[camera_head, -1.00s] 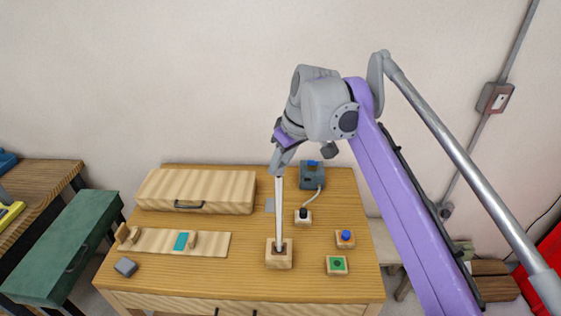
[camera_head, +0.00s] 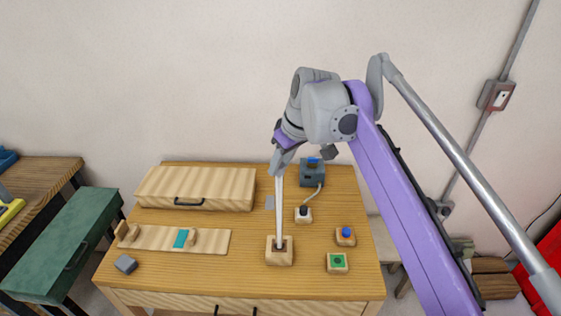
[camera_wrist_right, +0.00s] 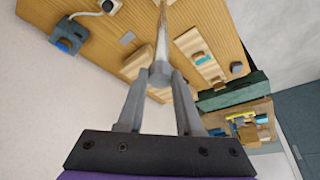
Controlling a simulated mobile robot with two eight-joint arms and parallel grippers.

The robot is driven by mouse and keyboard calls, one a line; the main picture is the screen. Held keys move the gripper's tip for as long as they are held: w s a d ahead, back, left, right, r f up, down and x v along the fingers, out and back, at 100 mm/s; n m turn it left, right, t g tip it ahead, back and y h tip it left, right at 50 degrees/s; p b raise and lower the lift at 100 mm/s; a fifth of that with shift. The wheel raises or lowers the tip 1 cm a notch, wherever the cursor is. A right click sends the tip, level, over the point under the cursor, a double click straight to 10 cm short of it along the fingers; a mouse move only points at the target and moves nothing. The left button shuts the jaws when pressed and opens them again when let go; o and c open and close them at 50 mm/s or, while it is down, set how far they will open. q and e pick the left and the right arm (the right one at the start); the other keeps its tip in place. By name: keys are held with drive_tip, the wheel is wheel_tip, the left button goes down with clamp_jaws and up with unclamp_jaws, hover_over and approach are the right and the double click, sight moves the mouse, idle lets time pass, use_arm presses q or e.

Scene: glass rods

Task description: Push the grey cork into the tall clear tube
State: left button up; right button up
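The tall clear tube (camera_head: 279,210) stands nearly upright in a wooden block (camera_head: 279,257) near the middle of the table. It also shows in the right wrist view (camera_wrist_right: 162,40), running away from the fingers. The grey cork (camera_wrist_right: 159,75) sits between the fingertips at the tube's top end; how deep it is in the tube I cannot tell. My right gripper (camera_head: 276,168) is above the tube, pointing down. In the right wrist view its fingers (camera_wrist_right: 159,82) close on the cork's two sides. My left gripper is not in view.
A wooden case (camera_head: 195,189) and a board with a teal piece (camera_head: 180,239) lie left on the table. A grey block (camera_head: 125,264) is at front left. Right of the tube are a socket block (camera_head: 303,215), a blue-button block (camera_head: 345,237), a green-topped block (camera_head: 337,263) and a grey box (camera_head: 312,174).

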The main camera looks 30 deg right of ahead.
drive_tip(key=shift+o, duration=0.9)
drive_tip(key=shift+p+v, duration=0.5)
drive_tip(key=shift+v, duration=0.45)
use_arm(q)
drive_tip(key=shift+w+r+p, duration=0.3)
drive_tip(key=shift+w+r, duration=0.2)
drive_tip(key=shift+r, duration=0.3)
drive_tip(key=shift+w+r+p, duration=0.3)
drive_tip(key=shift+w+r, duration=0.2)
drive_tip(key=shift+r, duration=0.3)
use_arm(e)
drive_tip(key=v, duration=0.9)
drive_tip(key=shift+s, duration=0.1)
